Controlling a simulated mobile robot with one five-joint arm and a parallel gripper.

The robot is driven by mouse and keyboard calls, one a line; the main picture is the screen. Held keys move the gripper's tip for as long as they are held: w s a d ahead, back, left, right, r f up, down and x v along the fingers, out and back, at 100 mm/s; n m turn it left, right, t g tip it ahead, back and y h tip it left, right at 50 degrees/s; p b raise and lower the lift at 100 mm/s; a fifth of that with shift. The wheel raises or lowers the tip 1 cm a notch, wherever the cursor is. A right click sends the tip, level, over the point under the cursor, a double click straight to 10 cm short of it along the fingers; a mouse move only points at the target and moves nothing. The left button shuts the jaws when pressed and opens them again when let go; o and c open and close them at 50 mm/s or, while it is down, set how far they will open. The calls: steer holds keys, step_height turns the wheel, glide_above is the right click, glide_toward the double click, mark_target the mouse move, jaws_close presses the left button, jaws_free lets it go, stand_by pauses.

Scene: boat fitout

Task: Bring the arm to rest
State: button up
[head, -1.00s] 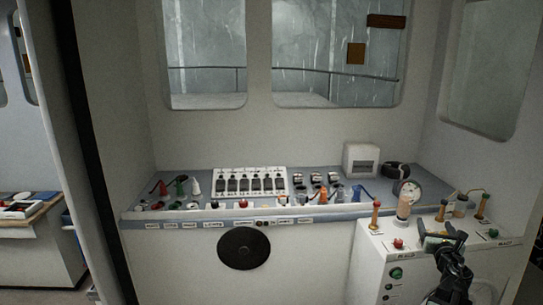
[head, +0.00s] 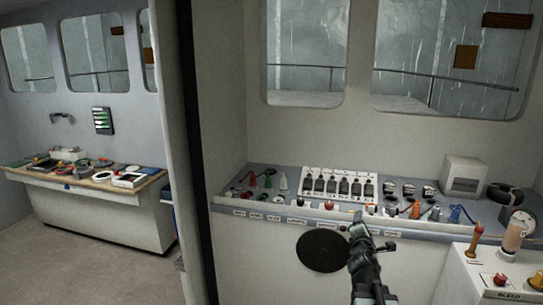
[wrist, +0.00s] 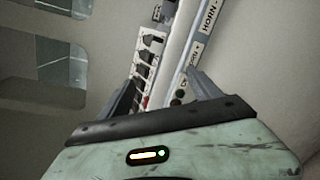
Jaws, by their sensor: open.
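My gripper (head: 374,240) stands upright in front of the helm console (head: 262,216), near its labelled front edge and right of the round black disc (head: 324,251). In the wrist view my open gripper (wrist: 165,82) shows its two grey fingers apart, with nothing held between them. The console's label strip (wrist: 197,50) and part of a white switch panel (wrist: 148,52) show beyond the fingers. Whether the gripper touches the console cannot be told.
The switch panel also shows in the head view (head: 339,184). A partition (head: 176,120) divides off a workbench (head: 130,196) with tools at left. Floor (head: 75,265) before the bench looks clear.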

steer(key=s+a+f+m+g+y, duration=0.2)
steer(key=s+a+f+m+g, duration=0.25)
steer(key=a+f+m, duration=0.5)
steer(key=s+a+f+m+g+y, duration=0.2)
steer(key=s+a+f+m+g, duration=0.3)
steer(key=s, duration=0.3)
steer(key=s+a+f+m+g+y, duration=0.2)
steer(key=s+a+f+m+g, duration=0.3)
steer(key=s, duration=0.4)
steer(key=shift+a+f, duration=0.35)
steer(key=shift+a, duration=0.55)
steer(key=shift+g, duration=0.25)
